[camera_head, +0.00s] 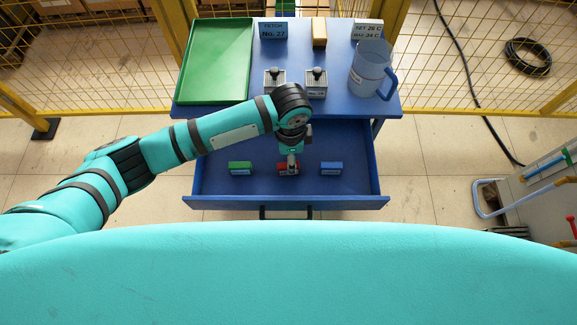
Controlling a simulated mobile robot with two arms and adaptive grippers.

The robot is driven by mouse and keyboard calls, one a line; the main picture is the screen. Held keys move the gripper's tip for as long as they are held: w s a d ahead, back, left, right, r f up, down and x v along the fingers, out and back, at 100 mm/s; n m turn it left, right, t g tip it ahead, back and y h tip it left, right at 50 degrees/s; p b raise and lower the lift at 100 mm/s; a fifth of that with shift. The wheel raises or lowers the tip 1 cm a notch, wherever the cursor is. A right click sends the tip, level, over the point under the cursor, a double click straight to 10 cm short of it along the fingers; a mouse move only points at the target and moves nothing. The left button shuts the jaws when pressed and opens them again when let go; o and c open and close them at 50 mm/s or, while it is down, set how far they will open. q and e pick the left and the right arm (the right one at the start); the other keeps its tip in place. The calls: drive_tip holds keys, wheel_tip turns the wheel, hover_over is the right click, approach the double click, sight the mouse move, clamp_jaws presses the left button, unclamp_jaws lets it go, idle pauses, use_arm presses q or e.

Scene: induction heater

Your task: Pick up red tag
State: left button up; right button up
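The red tag (283,169) lies in the open blue drawer (350,187), between a green tag (240,168) on its left and a blue tag (331,168) on its right. My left gripper (292,168) points down into the drawer right at the red tag and covers part of it. Its fingers are small and seen from above, so I cannot tell whether they are open or closed on the tag. My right gripper is not in view.
The blue table top (330,103) behind the drawer holds a green tray (217,60), two small grey boxes with black knobs (274,80), a translucent blue-handled jug (368,72), signs and a tan block (319,33). A yellow mesh fence (450,60) stands behind. A cart (540,195) is at right.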

use_arm(q)
drive_tip(key=shift+s+a+f, duration=0.15)
drive_tip(key=shift+f, duration=2.55)
clamp_jaws()
